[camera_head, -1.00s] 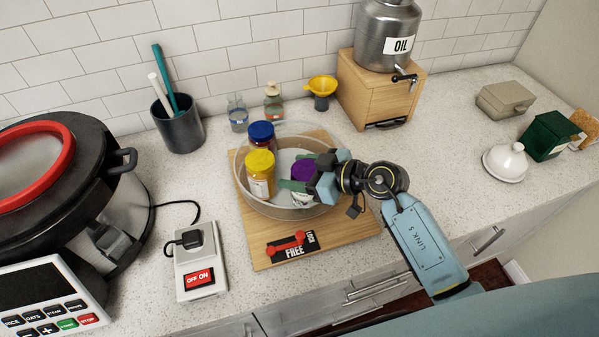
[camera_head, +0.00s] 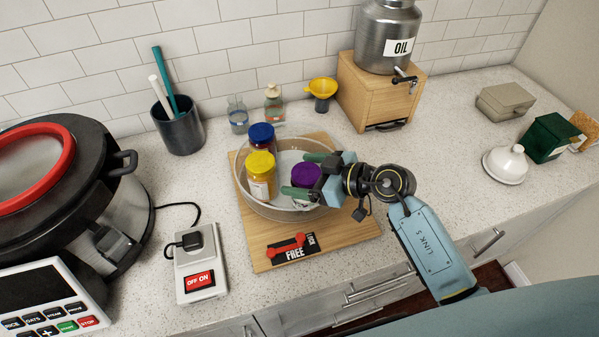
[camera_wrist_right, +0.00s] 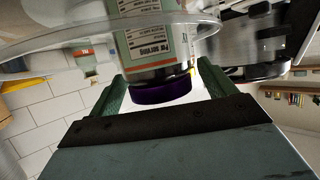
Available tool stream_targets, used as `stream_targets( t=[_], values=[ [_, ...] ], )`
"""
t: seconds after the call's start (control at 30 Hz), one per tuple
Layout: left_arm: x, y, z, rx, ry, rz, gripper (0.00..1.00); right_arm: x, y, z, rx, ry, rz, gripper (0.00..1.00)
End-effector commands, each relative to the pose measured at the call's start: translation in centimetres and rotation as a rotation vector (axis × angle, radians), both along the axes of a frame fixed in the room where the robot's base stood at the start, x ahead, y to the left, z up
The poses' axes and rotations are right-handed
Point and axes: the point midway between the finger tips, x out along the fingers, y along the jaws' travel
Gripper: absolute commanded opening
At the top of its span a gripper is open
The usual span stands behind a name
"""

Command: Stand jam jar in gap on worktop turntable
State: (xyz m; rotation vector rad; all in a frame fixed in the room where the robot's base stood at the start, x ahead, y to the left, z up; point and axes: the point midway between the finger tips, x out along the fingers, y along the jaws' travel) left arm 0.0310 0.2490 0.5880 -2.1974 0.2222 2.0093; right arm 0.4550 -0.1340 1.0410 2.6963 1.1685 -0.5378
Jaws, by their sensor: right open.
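The turntable (camera_head: 262,208) is a round, clear-walled tray on a wooden board. In it stand a blue-lidded jar (camera_head: 261,134), a yellow-lidded jar (camera_head: 261,172) and a purple-lidded jar (camera_head: 305,175). The labels are too small to tell which holds jam. My right gripper (camera_head: 304,174) is open at the tray's right side, its green fingers on either side of the purple-lidded jar. In the right wrist view the purple lid (camera_wrist_right: 162,92) shows upside down between the spread fingers, with a gap beside it. The jar stands upright. My left gripper is out of view.
A FREE/LOCK red lever (camera_head: 288,244) is on the board's front. A switch box (camera_head: 199,262) and a large cooker (camera_head: 70,200) stand left. Bottles, a yellow funnel (camera_head: 321,88) and an oil can on a wooden stand (camera_head: 375,95) are behind.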

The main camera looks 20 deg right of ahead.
Motion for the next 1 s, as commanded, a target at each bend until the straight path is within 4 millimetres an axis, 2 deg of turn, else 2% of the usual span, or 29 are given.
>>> stream_targets(
  t=[0.3,0.5,1.0],
  values=[
    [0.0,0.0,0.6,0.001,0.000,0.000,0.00,-4.4,-4.7,2.7,-0.003,0.000,0.000,0.83],
    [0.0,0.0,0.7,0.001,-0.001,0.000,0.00,-6.2,-6.6,3.8,-0.002,-0.001,0.001,0.83],
    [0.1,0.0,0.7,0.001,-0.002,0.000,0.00,-6.8,-7.2,4.2,-0.002,0.000,0.002,0.83]
  ],
)
